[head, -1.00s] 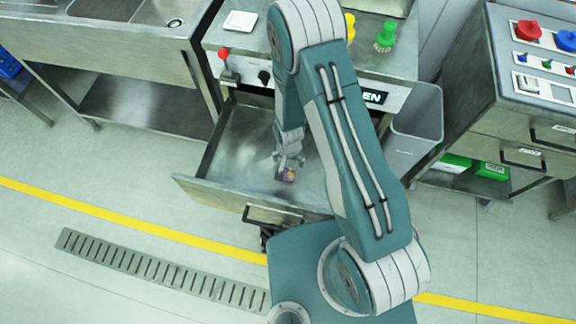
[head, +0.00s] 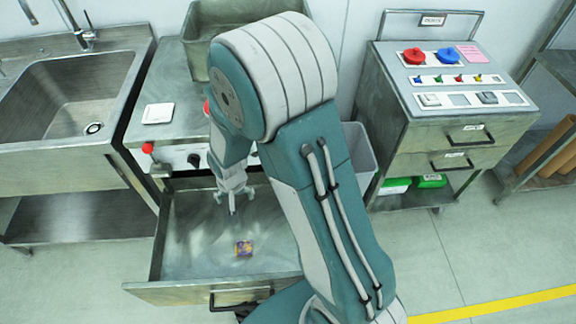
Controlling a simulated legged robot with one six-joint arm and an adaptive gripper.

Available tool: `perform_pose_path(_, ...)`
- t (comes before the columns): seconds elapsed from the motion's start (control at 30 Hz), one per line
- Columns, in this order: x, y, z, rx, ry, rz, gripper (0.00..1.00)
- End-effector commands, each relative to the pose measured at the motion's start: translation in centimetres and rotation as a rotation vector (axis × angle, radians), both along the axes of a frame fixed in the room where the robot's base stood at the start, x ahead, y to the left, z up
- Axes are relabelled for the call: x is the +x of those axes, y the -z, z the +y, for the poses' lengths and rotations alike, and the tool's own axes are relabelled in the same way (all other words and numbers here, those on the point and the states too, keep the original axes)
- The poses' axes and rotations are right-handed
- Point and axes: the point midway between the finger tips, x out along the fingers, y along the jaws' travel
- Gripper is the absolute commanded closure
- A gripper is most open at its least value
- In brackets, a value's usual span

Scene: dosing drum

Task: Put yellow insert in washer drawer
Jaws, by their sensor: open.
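The washer drawer (head: 185,290) is pulled open below the steel counter. A small purple block with yellow on its top, the yellow insert (head: 243,248), lies on the drawer floor toward the front. My gripper (head: 232,208) is open and empty. It hangs over the drawer, behind the insert in the picture and apart from it. My arm covers the right part of the drawer and much of the counter top.
A sink (head: 68,95) is at left. A control cabinet (head: 400,120) with red and blue knobs stands at right. A grey bin (head: 360,155) is between.

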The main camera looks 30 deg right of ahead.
Motion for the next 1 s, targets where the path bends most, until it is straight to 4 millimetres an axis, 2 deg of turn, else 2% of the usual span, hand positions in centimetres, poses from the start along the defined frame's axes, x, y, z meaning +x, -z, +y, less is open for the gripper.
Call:
perform_pose_path(0.03,0.1,-2.2,-0.4,0.003,-0.009,-0.025,0.00)
perform_pose_path(0.1,0.0,-4.7,-1.0,0.003,-0.024,-0.050,0.00)
perform_pose_path(0.27,-0.9,-10.1,-2.3,0.000,-0.062,-0.102,0.00)
perform_pose_path(0.5,-3.7,-17.4,-4.4,-0.015,-0.116,-0.184,0.00)
perform_pose_path(0.8,-9.1,-24.4,-6.7,-0.048,-0.181,-0.285,0.00)
perform_pose_path(1.0,-13.3,-27.5,-7.9,-0.080,-0.223,-0.347,0.00)
